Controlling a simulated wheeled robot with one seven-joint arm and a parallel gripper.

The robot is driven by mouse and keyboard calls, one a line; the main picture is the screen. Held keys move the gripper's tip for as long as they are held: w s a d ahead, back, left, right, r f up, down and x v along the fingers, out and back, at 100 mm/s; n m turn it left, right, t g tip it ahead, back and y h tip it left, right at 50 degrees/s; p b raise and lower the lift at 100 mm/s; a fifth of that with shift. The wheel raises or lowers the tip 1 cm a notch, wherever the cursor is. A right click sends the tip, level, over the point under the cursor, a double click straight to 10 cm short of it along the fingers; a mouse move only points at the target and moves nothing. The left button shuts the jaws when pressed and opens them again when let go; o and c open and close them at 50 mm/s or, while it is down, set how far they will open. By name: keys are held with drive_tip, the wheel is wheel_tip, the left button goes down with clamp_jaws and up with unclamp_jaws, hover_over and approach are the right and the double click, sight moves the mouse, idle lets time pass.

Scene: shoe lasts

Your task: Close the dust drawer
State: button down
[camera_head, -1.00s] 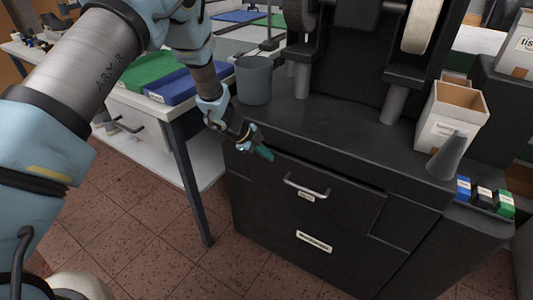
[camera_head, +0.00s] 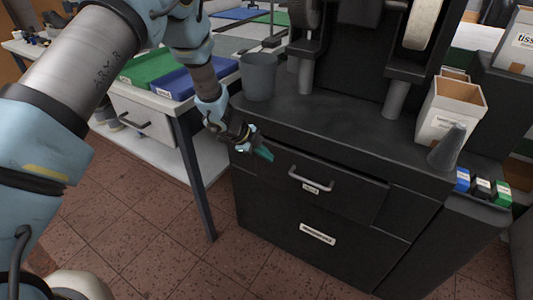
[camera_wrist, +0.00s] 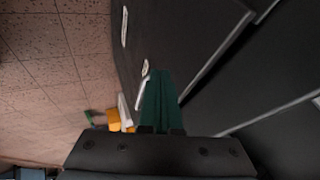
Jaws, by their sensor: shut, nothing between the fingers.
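The dust drawer (camera_head: 335,197) is a dark front with a silver bar handle (camera_head: 310,181) and a small label, set in the black machine cabinet (camera_head: 285,235). A dark gap runs along its top edge, and it seems to stand slightly out; how far is hard to tell. My gripper (camera_head: 265,154) has teal fingers and is shut and empty, at the upper left end of the drawer front, left of the handle. In the wrist view the fingers (camera_wrist: 158,103) lie close to the dark front, with the handle (camera_wrist: 142,93) beyond them. Contact cannot be told.
A grey cup (camera_head: 258,77) stands on the cabinet top near my wrist. A table with green and blue trays (camera_head: 190,82) is at the left, its leg (camera_head: 193,180) near the cabinet. A cardboard-coloured box (camera_head: 450,110) and small coloured boxes (camera_head: 482,187) are at right. The tiled floor in front is clear.

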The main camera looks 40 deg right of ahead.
drive_tip(key=b+v, duration=0.1)
drive_tip(key=v, duration=0.9)
drive_tip(key=w+a+r+n+t+y, duration=0.1)
drive_tip(key=w+a+r+n+t, duration=0.35)
drive_tip(key=w+a+n, duration=0.4)
drive_tip(key=w+a+r+n+t+y, duration=0.1)
drive_tip(key=w+a+r+n+t, duration=0.4)
drive_tip(key=w+a, duration=0.6)
drive_tip(key=s+a+r+n+g+y, duration=0.1)
drive_tip(key=s+a+r+n+y, duration=0.15)
drive_tip(key=a+n, duration=0.6)
drive_tip(key=s+a+r+n+g+y, duration=0.1)
drive_tip(key=s+a+r+n+y, duration=0.2)
drive_tip(key=a, duration=1.1)
drive_tip(key=s+a+n+g, duration=0.3)
drive_tip(key=s+a+n, duration=0.2)
drive_tip(key=s, duration=0.5)
drive_tip(key=shift+s+a+f+n+h, duration=0.3)
drive_tip(key=shift+a+f+h, duration=0.15)
drive_tip(key=shift+a, duration=0.1)
